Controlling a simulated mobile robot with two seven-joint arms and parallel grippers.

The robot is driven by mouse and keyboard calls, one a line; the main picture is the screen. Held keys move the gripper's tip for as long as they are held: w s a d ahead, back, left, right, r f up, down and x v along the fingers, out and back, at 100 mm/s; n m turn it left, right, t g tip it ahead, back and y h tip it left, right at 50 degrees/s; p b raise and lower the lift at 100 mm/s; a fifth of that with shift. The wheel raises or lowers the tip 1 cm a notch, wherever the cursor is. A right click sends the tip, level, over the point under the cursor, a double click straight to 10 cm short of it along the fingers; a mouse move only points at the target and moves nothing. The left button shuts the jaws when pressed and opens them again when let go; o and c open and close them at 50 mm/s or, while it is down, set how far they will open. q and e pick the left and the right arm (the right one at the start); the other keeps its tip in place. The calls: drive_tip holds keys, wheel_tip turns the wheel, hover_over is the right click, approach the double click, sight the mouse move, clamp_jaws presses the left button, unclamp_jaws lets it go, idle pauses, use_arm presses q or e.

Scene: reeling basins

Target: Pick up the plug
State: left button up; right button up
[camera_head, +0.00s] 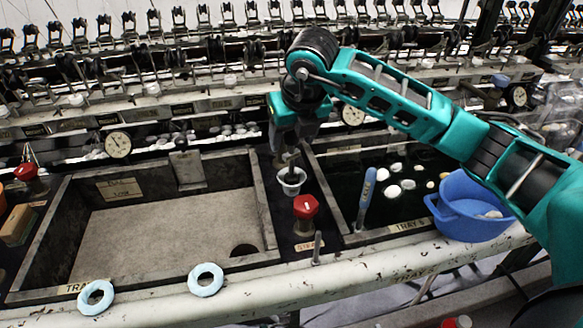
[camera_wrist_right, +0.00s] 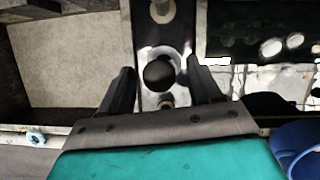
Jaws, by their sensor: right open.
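A dark rounded piece that looks like the plug (camera_wrist_right: 158,75) sits in a small white cup (camera_head: 291,181) on the divider between two trays. My right gripper (camera_head: 288,160) points down at the cup from just above. In the right wrist view my open right gripper (camera_wrist_right: 162,75) has one finger on each side of the dark piece, with gaps showing. The empty-looking left tray (camera_head: 150,272) has a dark round drain hole (camera_head: 243,250) near its front right corner. In the head view the gripper partly hides the plug. My left gripper is not in view.
A red knob (camera_head: 305,207) stands just in front of the cup. The right tray (camera_head: 395,228) holds dark water, pale cocoons and a blue-handled tool (camera_head: 367,188). A blue pot (camera_head: 470,208) stands at right. Two pale blue rings (camera_head: 205,279) rest on the front rail. Machinery lines the back.

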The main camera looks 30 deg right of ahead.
drive_tip(key=shift+x, duration=0.85)
drive_tip(key=shift+c, duration=0.3)
drive_tip(key=c, duration=0.9)
drive_tip(key=shift+r, duration=0.1)
